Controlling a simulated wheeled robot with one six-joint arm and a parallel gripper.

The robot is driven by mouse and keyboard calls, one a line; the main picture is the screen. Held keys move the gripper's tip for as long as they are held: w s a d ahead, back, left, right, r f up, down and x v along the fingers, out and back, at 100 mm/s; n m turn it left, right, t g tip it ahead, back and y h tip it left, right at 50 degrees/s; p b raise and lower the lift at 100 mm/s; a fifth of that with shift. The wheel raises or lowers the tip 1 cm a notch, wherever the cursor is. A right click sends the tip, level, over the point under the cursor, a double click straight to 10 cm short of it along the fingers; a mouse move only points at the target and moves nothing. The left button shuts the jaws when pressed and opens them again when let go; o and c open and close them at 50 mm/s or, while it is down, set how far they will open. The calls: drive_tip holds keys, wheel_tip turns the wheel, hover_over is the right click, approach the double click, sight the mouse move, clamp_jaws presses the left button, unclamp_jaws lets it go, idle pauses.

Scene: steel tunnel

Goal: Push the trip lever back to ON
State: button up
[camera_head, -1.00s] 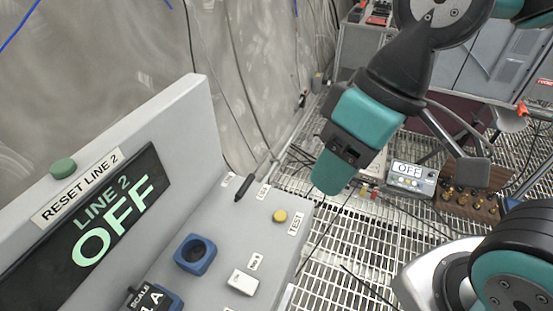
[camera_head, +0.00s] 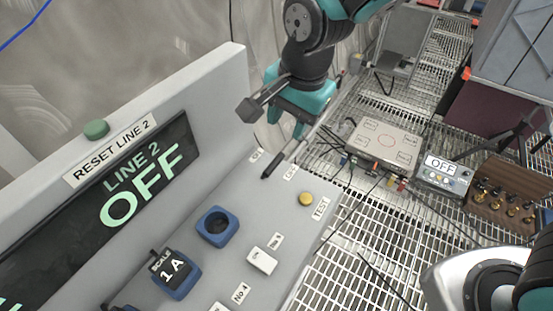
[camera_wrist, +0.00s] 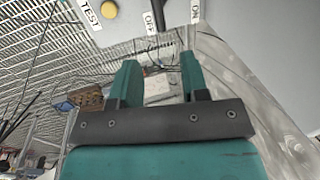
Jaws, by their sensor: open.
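The black trip lever (camera_head: 272,168) stands on the sloping grey panel between two small labels. In the wrist view the lever (camera_wrist: 158,6) shows at the top edge, beside the OFF label (camera_wrist: 150,23), with the ON label (camera_wrist: 196,12) to its right. The panel display (camera_head: 130,190) reads LINE 2 OFF. My gripper (camera_head: 300,125) is above and beyond the lever at the panel's far end, pointing down. In the wrist view my gripper (camera_wrist: 160,65) has its two teal fingers apart with nothing between them. The fingers do not appear to touch the lever.
A yellow TEST button (camera_head: 306,199), a blue socket (camera_head: 217,227), a white rocker switch (camera_head: 262,260) and a 1 A scale knob (camera_head: 174,274) share the panel. A green reset button (camera_head: 96,129) sits on top. Grated floor with cables and boxes lies to the right.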

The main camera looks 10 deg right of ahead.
sight(277, 159)
drive_tip(key=f, duration=0.4)
drive_tip(key=w+a+f, duration=0.1)
drive_tip(key=f, duration=0.3)
drive_tip(key=a+f, duration=0.1)
drive_tip(key=f, duration=0.3)
drive_tip(key=shift+w+f+p, duration=0.25)
drive_tip(key=shift+f+p, duration=0.05)
drive_tip(key=shift+p, duration=0.05)
